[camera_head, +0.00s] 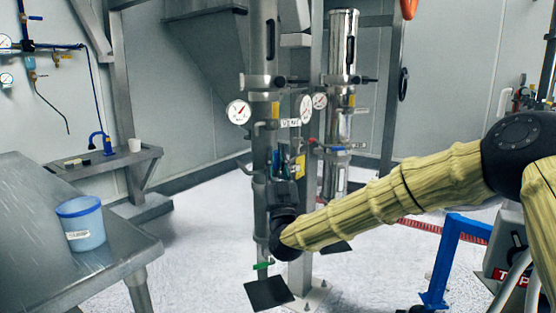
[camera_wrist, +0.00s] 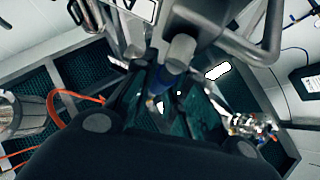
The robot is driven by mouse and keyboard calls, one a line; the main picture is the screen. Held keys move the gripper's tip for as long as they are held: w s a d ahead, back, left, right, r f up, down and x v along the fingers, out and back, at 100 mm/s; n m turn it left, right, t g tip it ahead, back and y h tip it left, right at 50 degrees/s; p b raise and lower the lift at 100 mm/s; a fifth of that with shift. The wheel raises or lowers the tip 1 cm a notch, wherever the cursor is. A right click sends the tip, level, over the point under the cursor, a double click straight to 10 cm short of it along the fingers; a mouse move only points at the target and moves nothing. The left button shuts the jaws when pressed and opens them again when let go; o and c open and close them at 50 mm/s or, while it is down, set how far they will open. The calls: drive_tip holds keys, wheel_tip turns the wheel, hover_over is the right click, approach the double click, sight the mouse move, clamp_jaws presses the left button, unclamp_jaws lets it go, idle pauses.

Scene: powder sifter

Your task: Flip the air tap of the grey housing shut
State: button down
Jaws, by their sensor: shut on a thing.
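The grey housing (camera_head: 262,60) is the dull upright tube left of centre in the head view, with a round gauge (camera_head: 238,112) at its side. My gripper (camera_head: 285,165) is raised beside its lower part, in front of the post. In the wrist view my gripper (camera_wrist: 160,80) has its dark fingers closed around a blue lever (camera_wrist: 158,82) below a grey metal fitting (camera_wrist: 180,50). The blue lever appears to be the air tap's handle; the fingers hide part of it. Its exact angle cannot be told.
A shiny second tube (camera_head: 343,45) stands close on the right, with a red-handled tap (camera_head: 312,141) between the tubes. A green handle (camera_head: 263,266) sits low. A metal table (camera_head: 40,210) with a blue tub (camera_head: 82,228) is at left. A blue frame (camera_head: 445,260) stands at right.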

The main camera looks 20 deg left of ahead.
drive_tip(key=c, duration=1.4)
unclamp_jaws()
drive_tip(key=v, duration=1.2)
drive_tip(key=shift+d, duration=0.1)
